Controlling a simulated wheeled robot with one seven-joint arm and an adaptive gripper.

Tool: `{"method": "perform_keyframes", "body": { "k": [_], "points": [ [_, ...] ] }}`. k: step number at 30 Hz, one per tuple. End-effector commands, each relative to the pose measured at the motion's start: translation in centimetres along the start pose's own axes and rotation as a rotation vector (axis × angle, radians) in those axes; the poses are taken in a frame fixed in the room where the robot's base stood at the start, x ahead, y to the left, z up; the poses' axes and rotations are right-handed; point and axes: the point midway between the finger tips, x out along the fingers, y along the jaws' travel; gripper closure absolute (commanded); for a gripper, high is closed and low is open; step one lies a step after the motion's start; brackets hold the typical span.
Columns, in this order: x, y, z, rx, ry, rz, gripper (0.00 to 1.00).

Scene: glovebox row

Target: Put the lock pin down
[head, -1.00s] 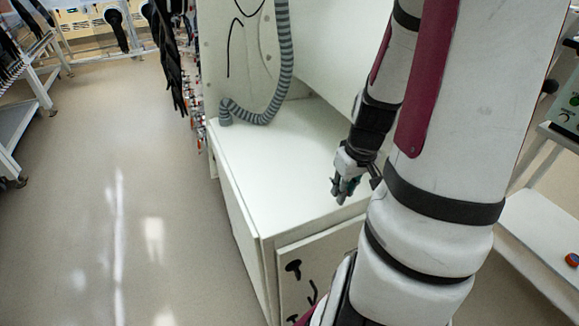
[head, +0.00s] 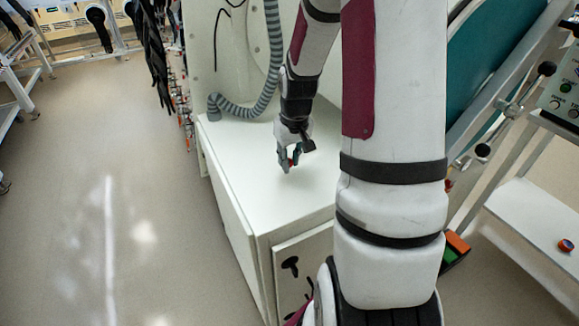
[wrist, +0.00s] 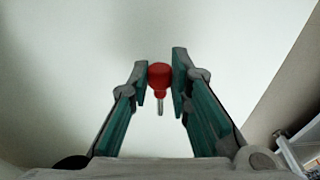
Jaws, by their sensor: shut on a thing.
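The lock pin (wrist: 160,77) has a round red head and a thin metal shank. In the wrist view it sits between the fingertips, shank pointing towards the bottom of the picture. My gripper (wrist: 161,73) is shut on the red head; in the head view the gripper (head: 288,163) points down over the white cabinet top (head: 305,205). Only a small trace of red shows between the fingers there. I cannot tell how high the pin is above the surface.
A ribbed grey hose (head: 262,100) curves down onto the cabinet top, left of my gripper. The top around the gripper is bare. A white shelf (head: 535,225) with a small red and blue item (head: 566,246) stands at right, and a control box (head: 566,92) above it.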

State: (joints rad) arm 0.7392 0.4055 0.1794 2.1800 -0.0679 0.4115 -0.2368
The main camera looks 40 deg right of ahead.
Motion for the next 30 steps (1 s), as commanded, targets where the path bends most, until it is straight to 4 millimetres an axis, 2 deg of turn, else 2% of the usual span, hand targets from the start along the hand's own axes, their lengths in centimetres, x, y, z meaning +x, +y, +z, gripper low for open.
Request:
{"method": "perform_keyframes", "body": {
  "k": [3, 6, 14, 29, 30],
  "points": [
    [1.8, -0.1, 0.4, 0.0, -0.004, -0.002, 1.0],
    [2.5, 0.0, 0.5, 0.0, -0.002, -0.001, 1.0],
    [2.6, 0.0, 0.5, 0.0, 0.0, 0.0, 1.0],
    [4.0, 0.0, 0.8, 0.002, -0.005, -0.001, 1.0],
    [4.0, 0.1, 0.9, 0.003, -0.005, -0.001, 0.75]
  ]
}}
